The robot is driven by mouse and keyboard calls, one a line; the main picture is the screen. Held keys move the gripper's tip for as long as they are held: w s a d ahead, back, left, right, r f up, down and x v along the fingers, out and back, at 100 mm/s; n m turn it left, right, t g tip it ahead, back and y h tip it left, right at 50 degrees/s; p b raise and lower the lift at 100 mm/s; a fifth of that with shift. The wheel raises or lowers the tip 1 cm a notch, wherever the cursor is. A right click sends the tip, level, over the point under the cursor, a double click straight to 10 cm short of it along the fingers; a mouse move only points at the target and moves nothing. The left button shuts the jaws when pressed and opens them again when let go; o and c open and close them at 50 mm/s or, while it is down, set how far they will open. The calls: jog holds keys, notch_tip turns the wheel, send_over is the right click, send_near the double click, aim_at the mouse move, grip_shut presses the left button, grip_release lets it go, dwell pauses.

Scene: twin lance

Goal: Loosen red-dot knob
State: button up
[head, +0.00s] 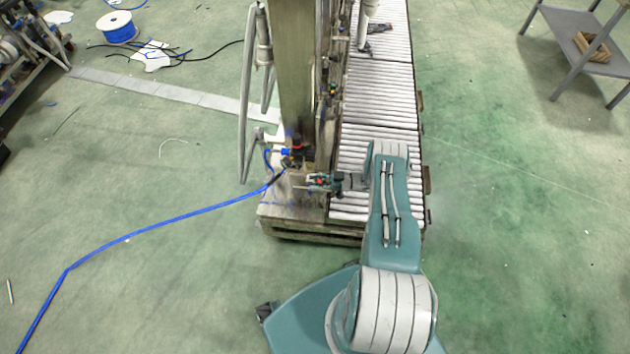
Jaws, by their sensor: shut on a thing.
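My gripper (312,181) is small in the head view, at the lower front of the post, pointing left from the end of my arm. It is shut on a small part among the fittings there, which looks to be the red-dot knob. The fingers and the clutter hide the knob, and I cannot make out its red dot. Just above and left of the gripper sits a fitting with red and blue parts (293,153).
A tall metal post (297,70) stands left of the roller conveyor (378,95). A blue hose (168,225) runs from the fittings across the floor to the lower left. A blue spool (118,30) and a grey table (575,45) stand farther back. Open green floor lies on both sides.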

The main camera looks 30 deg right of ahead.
jog(key=shift+s+n+g+y, duration=0.15)
jog(key=shift+n+g+y, duration=0.55)
jog(key=shift+n+g, duration=1.3)
jog(key=shift+g, duration=1.1)
jog(key=o, duration=1)
jog(key=shift+c, duration=0.2)
